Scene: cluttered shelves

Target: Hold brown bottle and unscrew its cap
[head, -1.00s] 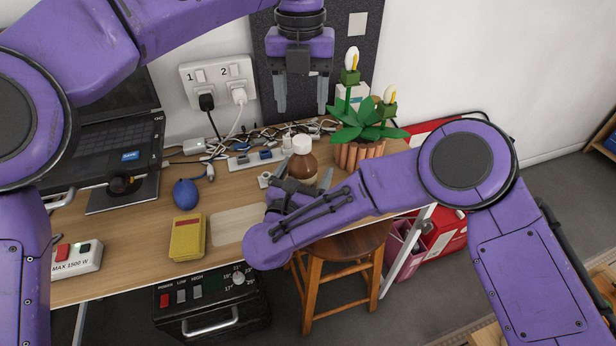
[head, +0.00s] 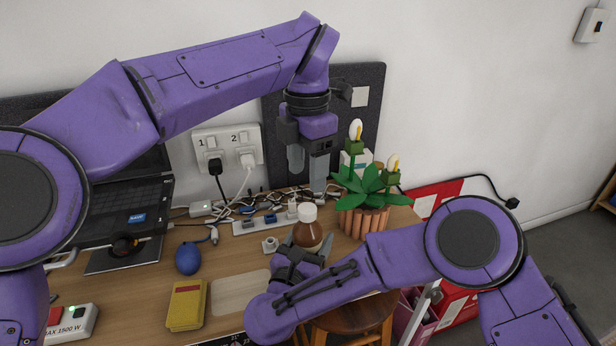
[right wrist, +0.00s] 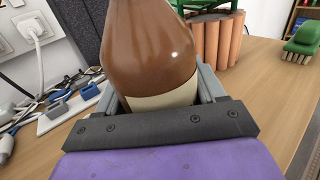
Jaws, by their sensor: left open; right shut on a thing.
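The brown bottle (head: 308,234) with its white cap (head: 307,212) stands upright near the back of the desk. My right gripper (head: 312,258) is shut around its lower body; in the right wrist view the bottle (right wrist: 150,45) sits between the fingers (right wrist: 160,95), with its cap out of that picture. My left gripper (head: 307,172) is open and empty, pointing down above and slightly behind the bottle. Its fingers are apart from the cap, which appears just below them in the head view.
A potted plant (head: 366,222) stands close right of the bottle. A power strip (head: 262,223) with tangled cables lies behind left. A green brush (right wrist: 303,38) lies right in the wrist view.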

